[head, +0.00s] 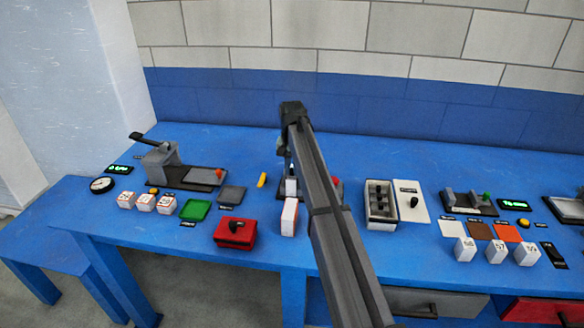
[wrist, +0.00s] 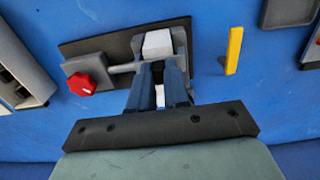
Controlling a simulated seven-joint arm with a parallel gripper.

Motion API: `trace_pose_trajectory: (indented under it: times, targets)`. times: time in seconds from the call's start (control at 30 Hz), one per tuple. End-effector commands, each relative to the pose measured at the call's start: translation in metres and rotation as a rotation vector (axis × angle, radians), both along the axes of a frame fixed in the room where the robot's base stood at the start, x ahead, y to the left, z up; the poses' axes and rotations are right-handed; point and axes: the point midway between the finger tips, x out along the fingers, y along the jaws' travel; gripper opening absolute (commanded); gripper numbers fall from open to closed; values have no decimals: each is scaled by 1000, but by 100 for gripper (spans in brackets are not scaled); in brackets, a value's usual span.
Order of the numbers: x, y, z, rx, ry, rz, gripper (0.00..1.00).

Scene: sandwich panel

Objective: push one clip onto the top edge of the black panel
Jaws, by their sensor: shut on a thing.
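My gripper (wrist: 160,70) is over a small fixture with a red knob (wrist: 82,84) and a dark base plate (wrist: 105,46). Its fingers are closed around a white block (wrist: 157,43), whose end shows beyond the fingertips; a white sliver also shows between the fingers. In the head view, my arm hides most of this fixture, and the white block (head: 291,187) shows at its left edge. Small black pieces, possibly the clips (head: 380,192), sit in a pale open tray (head: 369,212) right of my arm. I cannot identify the black panel with certainty.
A yellow piece (wrist: 234,50) lies beside the fixture. A white box (head: 289,217) and a red box (head: 228,240) stand in front. A lever press (head: 162,165) is at left; a fixture with a green knob (head: 487,197) is at right. Bare blue table lies behind.

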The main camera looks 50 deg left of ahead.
Motion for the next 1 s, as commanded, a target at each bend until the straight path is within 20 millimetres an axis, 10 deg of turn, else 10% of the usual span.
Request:
trace_pose_trajectory:
  times: [0.37, 1.0]
  targets:
    - [0, 0, 0, 0, 0, 0, 45]
    - [0, 0, 1, 0, 0, 0, 63]
